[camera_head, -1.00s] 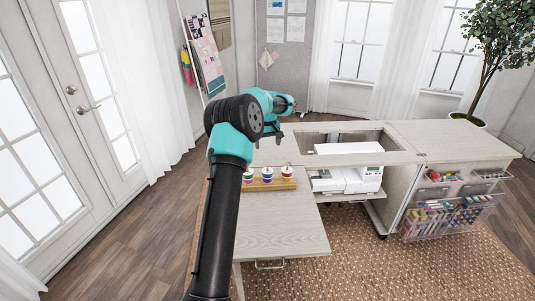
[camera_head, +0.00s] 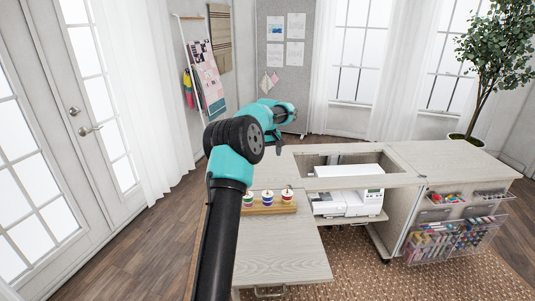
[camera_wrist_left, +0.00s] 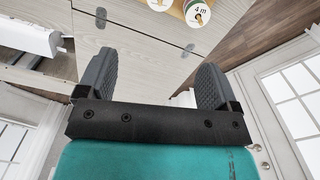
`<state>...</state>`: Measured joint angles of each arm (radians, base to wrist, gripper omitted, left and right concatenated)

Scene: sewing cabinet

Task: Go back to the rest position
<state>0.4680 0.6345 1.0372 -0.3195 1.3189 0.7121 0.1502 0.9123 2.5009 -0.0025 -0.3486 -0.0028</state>
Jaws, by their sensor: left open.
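My left gripper (camera_head: 276,137) is raised above the sewing cabinet's wooden top, its black and teal arm coming up from the bottom of the head view. In the left wrist view its two dark ribbed fingers (camera_wrist_left: 154,82) stand wide apart with nothing between them. My right gripper is not in view. The white sewing machine (camera_head: 347,202) sits in the cabinet opening (camera_head: 400,180), to the right of the arm. A wooden spool holder (camera_head: 272,208) with three thread spools stands on the lowered leaf (camera_head: 290,262).
Clear bins (camera_head: 455,238) of craft supplies hang on the cabinet's right side. A potted tree (camera_head: 492,60) stands behind it. Glass doors (camera_head: 30,160) are at the left. The front of the leaf is bare.

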